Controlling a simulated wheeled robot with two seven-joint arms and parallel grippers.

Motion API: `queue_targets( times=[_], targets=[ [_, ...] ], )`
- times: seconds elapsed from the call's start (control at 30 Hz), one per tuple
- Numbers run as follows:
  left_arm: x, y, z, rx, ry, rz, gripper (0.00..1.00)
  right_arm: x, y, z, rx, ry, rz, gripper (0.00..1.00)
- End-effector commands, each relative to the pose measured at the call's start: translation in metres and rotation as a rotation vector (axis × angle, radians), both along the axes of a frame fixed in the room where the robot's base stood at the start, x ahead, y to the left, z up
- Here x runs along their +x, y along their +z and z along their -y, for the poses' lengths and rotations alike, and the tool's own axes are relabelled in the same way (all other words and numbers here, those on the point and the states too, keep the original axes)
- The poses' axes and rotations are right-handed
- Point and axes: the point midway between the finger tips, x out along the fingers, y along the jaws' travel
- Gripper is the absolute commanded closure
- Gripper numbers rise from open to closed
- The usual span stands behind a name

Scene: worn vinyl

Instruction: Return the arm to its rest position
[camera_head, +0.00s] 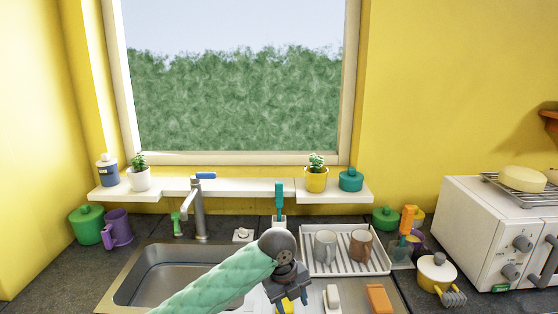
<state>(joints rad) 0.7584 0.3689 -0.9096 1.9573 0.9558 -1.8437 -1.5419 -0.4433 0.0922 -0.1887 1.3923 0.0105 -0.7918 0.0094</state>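My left arm, in a green quilted sleeve (215,287), comes in from the lower left and reaches over the right side of the sink. My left gripper (289,303) points down over the drainboard, with its two fingers spread apart. A small yellow thing (287,305) shows between and below the fingers; the frame's bottom edge cuts it off, and it does not look gripped. My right gripper is not in view.
The sink basin (165,275) lies left of my arm, with a faucet (199,215) behind. A white dish rack (378,262) with two mugs is right of the gripper. A white sponge (332,297) and an orange block (378,298) lie in front. A white oven (468,225) stands right.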

Motion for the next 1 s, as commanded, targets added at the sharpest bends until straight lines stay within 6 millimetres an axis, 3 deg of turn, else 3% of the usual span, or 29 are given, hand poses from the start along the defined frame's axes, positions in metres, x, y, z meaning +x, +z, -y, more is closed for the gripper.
queue_targets(
  times=[0.27, 0.5, 0.77, 1.0],
  targets=[
    [-0.036, -0.036, 0.005, -0.121, 0.287, -0.043, 0.51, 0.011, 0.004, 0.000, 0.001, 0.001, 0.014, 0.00],
    [-0.064, -0.062, -0.003, -0.210, 0.560, -0.091, 0.51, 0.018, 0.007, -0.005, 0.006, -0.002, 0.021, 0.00],
    [-0.090, -0.086, -0.020, -0.282, 0.839, -0.143, 0.51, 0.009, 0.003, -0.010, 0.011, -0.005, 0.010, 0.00],
    [-0.119, -0.111, -0.046, -0.336, 1.136, -0.199, 0.51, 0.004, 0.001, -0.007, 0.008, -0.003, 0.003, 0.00]
  ],
)
